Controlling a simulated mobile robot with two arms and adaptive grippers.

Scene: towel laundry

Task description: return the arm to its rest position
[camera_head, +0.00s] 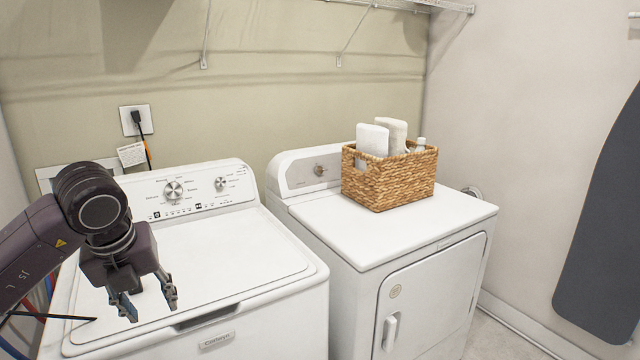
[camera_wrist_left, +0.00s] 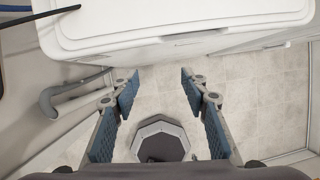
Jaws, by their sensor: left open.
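My left gripper (camera_head: 152,304) is in the lower left of the head view, in front of the washing machine (camera_head: 235,258), with its lid closed. Its two fingers are apart and nothing is between them. In the left wrist view the fingers (camera_wrist_left: 158,82) are spread with blue pads showing, over the tiled floor. The washer's front edge (camera_wrist_left: 120,40) shows at the top of that view. My right gripper is not in view.
A dryer (camera_head: 420,245) stands right of the washer, with a wicker basket (camera_head: 390,188) of white towels on top. A dark ironing board (camera_head: 600,230) is at the right wall. A wire shelf (camera_head: 445,6) is above. A hose-like grey pipe (camera_wrist_left: 62,96) shows in the wrist view.

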